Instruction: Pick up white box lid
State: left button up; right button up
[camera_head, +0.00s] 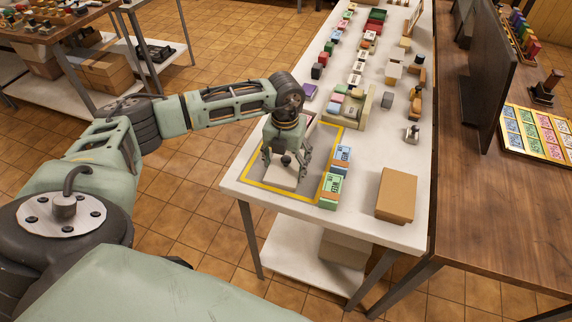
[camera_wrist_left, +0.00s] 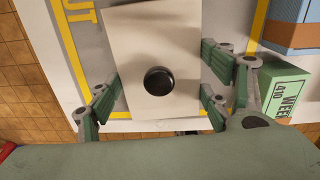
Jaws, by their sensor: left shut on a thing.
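The white box lid (camera_head: 284,181) is a pale rectangular piece inside the yellow-outlined area at the front left of the white table. In the left wrist view the lid (camera_wrist_left: 170,35) shows from above with a round black knob (camera_wrist_left: 158,81) near its middle. My left gripper (camera_head: 287,165) points down over it, with green fingers at both sides. It is shut on the lid; its fingers also show in the left wrist view (camera_wrist_left: 158,103). I cannot tell whether the lid is lifted or what lies under it. My right gripper is not in view.
Green and blue labelled boxes (camera_head: 332,188) stand just right of the yellow outline. A brown box (camera_head: 396,195) sits near the table's front right. Several small blocks and stamps line the far table. White table surface between them is clear.

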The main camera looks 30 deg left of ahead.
pick_arm(q)
jog(key=c, duration=0.5)
jog(key=shift+c, duration=0.2)
